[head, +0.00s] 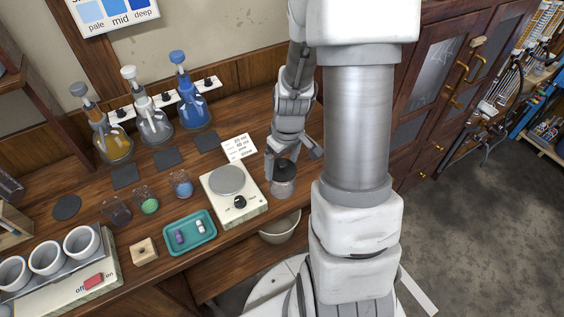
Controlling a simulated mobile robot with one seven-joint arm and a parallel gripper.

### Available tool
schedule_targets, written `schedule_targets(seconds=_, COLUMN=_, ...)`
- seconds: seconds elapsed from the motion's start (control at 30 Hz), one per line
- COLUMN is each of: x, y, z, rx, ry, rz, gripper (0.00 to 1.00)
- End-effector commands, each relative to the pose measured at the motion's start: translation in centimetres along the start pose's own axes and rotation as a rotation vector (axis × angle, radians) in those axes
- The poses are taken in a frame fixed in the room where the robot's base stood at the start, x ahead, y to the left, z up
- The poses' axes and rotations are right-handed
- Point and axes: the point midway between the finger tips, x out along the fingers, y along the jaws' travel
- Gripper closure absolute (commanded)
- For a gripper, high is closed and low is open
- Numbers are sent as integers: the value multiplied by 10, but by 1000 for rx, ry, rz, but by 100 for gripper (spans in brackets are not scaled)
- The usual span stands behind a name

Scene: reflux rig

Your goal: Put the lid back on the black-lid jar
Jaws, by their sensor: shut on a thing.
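The black-lid jar (282,188) is a small clear glass jar near the table's front edge, right of the scale. The black lid (285,167) is at the jar's mouth, between my fingers. My gripper (287,160) points down over the jar and is shut on the lid. I cannot tell from this view whether the lid rests on the rim or is just above it. My wrist hides part of the area behind the jar.
A white scale (249,209) with a round grey pan stands just left of the jar. A teal tray (190,247) with two small vials lies further left. A bowl (281,229) sits below the table edge. Three stoppered flasks (155,126) stand at the back.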

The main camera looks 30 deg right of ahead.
Motion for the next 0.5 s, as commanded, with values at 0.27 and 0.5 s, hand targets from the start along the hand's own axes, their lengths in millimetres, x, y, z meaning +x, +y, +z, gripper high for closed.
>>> schedule_targets(seconds=0.27, x=5, y=0, z=1, rx=0, ry=0, rz=0, gripper=72)
schedule_targets(seconds=0.5, x=12, y=0, z=2, rx=0, ry=0, rz=0, gripper=72)
